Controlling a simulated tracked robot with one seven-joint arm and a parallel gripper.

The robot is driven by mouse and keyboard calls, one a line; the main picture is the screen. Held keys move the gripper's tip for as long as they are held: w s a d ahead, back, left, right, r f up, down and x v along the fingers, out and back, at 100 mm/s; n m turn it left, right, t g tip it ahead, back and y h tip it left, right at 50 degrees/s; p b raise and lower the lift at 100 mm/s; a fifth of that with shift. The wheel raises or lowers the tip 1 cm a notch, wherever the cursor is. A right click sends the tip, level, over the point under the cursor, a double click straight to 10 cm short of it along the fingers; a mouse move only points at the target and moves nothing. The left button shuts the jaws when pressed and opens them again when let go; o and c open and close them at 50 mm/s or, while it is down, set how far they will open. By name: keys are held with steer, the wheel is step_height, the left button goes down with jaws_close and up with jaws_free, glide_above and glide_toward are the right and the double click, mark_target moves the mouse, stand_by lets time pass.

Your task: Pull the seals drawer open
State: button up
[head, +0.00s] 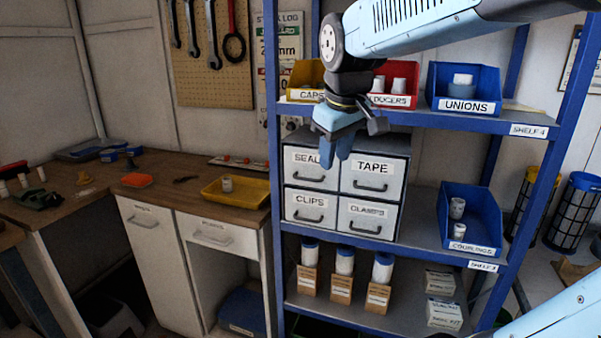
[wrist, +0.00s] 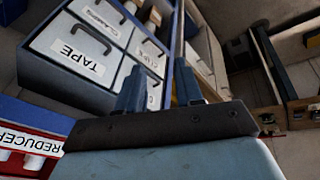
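The seals drawer (head: 308,179) is the top left one of a grey four-drawer cabinet (head: 350,143) on the middle shelf. It looks closed, flush with the others, with a dark bar handle low on its front. My gripper (head: 335,155) hangs in front of the cabinet's top row, between the SEALS and TAPE labels, and covers the end of the SEALS label. In the wrist view my gripper (wrist: 158,92) has its two blue fingers apart with nothing between them. The seals drawer (wrist: 154,98) is partly hidden there behind a finger. I see no contact with its handle.
The tape drawer (head: 375,175), clips drawer (head: 310,207) and lower right drawer (head: 369,217) share the cabinet. The upper shelf holds bins, including a red one (head: 396,83), above my gripper. A blue couplings bin (head: 470,219) stands right. A blue post (head: 272,150) stands left.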

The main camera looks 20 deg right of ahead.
steer(key=w+r+n+g, duration=0.2)
steer(key=w+n, duration=0.4)
steer(key=w, duration=1)
glide_toward(313, 172)
steer(key=shift+h, duration=0.3)
steer(key=f, duration=0.2)
steer(key=s+f, duration=0.1)
steer(key=f, duration=0.2)
steer(key=s+f, duration=0.1)
steer(key=f, duration=0.2)
steer(key=shift+a, duration=0.35)
jaws_close()
